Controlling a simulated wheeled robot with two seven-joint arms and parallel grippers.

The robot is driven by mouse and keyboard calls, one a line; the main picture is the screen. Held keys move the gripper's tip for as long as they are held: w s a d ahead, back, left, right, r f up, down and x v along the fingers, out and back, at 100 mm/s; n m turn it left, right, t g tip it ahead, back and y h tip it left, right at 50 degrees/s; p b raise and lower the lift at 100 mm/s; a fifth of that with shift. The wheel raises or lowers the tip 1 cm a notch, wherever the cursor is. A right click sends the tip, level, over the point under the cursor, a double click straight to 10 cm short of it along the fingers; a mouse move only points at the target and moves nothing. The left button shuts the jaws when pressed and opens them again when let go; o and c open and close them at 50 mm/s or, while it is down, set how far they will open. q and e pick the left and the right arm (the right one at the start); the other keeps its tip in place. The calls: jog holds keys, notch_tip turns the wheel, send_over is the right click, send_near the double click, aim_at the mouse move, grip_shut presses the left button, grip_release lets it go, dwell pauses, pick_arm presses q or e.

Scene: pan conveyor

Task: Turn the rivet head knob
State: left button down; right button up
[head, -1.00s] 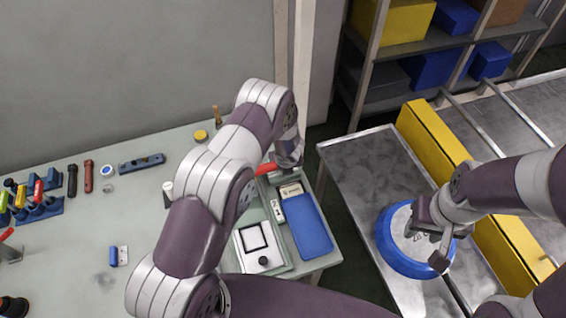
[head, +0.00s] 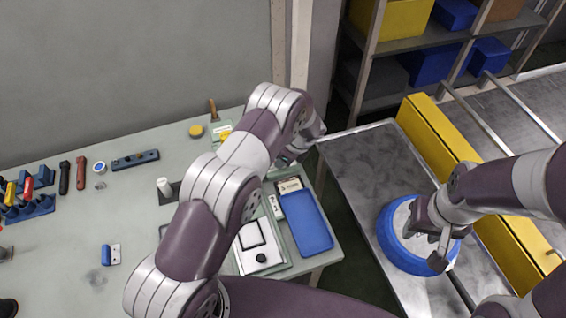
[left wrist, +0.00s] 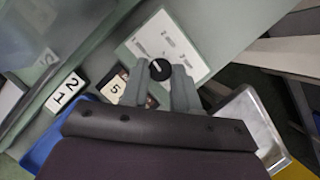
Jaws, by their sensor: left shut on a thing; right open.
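The rivet head knob (left wrist: 160,69) is a round black knob with a light pointer mark, on a white labelled plate (left wrist: 185,50) in the left wrist view. My left gripper (left wrist: 159,82) is shut on the knob, one finger on each side of it. In the head view my left gripper (head: 287,158) is at the right part of the green table, and my arm hides the knob. My right gripper (head: 437,240) is open over a round blue-rimmed pan (head: 395,251); whether it touches the pan is unclear.
A blue tray (head: 308,228), a card (head: 290,186) and a white panel with a dark square frame (head: 243,263) lie in front of my left gripper. Tools and a blue rack (head: 35,206) stand at the left. A yellow rail (head: 435,130) runs along the metal table (head: 370,165).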

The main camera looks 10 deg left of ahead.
pick_arm(q)
jog(key=shift+w+n+b, duration=0.1)
jog(key=shift+n+b, duration=0.4)
jog(key=shift+n, duration=0.1)
jog(key=c, duration=0.8)
grip_release()
jog(key=shift+c, duration=0.2)
jog(key=w+b+v, duration=0.1)
jog(key=v, duration=1.1)
jog(key=shift+s+d+r, duration=0.25)
jog(key=shift+s+r, duration=0.1)
